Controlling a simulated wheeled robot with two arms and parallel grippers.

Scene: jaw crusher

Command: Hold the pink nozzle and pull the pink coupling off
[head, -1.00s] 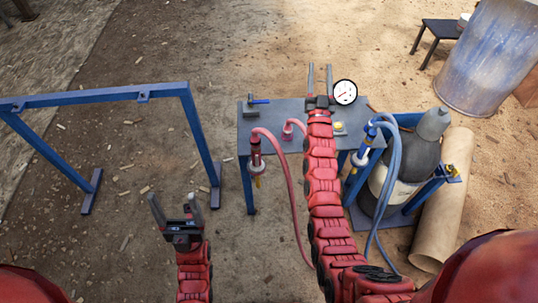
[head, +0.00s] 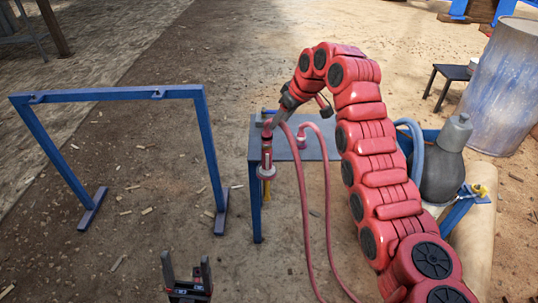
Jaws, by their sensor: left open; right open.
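The pink nozzle (head: 267,171) hangs upright at the table's front left edge, with a yellow tip below. The pink coupling (head: 267,142) appears to sit on its top, where a pink hose joins. My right gripper (head: 274,124) reaches down from the upper right, its grey fingers beside or around the coupling and hose end. It is open; whether it touches them I cannot tell. My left gripper (head: 187,272) is open and empty, low in the picture, in front of and left of the nozzle.
A small grey table (head: 318,150) carries a second pink hose fitting (head: 301,140). A blue frame (head: 110,95) stands left. A grey cylinder (head: 445,165) and a large drum (head: 500,85) stand right. My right arm hides the table's right side.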

